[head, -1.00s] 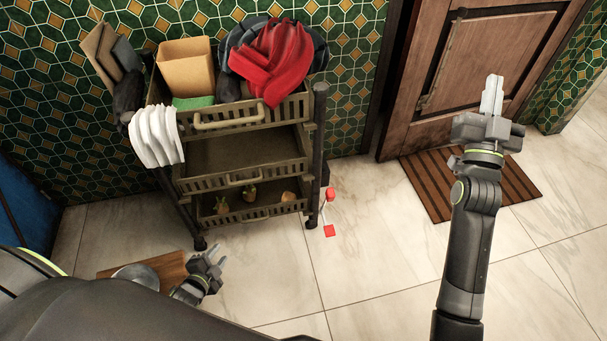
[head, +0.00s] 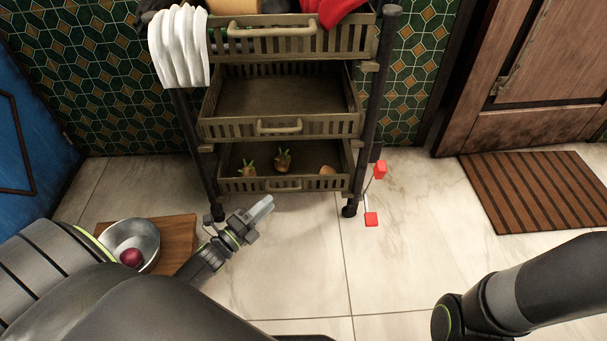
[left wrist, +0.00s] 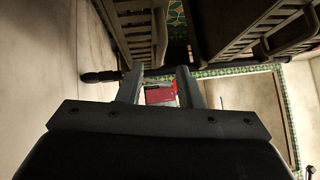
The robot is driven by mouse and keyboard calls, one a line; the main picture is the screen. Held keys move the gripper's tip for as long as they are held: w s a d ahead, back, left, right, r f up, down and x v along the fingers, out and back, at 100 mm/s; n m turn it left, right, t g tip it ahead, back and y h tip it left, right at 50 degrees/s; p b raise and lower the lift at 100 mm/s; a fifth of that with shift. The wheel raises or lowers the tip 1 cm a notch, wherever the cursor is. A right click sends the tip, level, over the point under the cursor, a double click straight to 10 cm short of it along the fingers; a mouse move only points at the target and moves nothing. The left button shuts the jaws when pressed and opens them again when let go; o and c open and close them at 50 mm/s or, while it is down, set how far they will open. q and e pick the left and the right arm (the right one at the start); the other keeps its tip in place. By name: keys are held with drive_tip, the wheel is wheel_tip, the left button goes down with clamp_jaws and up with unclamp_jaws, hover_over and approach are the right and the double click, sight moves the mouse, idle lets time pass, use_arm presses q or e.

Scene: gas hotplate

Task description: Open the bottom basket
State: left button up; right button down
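The bottom basket (head: 232,186) is the lowest of three olive-brown slatted baskets in a dark rolling rack. It holds sprouting vegetables and a tan, rounded item. Its front handle (head: 284,187) faces me. My left gripper (head: 264,206) is low in front of it, just below the handle in the picture and apart from it as far as I can tell. In the left wrist view its two fingers (left wrist: 158,88) stand apart with nothing gripped between them. Slatted basket fronts (left wrist: 135,35) fill the top of that view. My right arm shows at lower right, but its gripper is out of view.
The middle basket (head: 225,130) is empty; the top one (head: 285,42) holds a red cloth and a box, with white cloth hanging at left. A red-ended object (head: 371,218) stands by the right leg. A metal bowl (head: 148,240) sits on a wooden board at left. Floor ahead is clear.

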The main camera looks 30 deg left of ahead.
sight(283, 189)
use_arm(q)
drive_tip(key=b+x, duration=0.2)
drive_tip(key=x, duration=0.5)
drive_tip(key=shift+w, duration=0.1)
clamp_jaws()
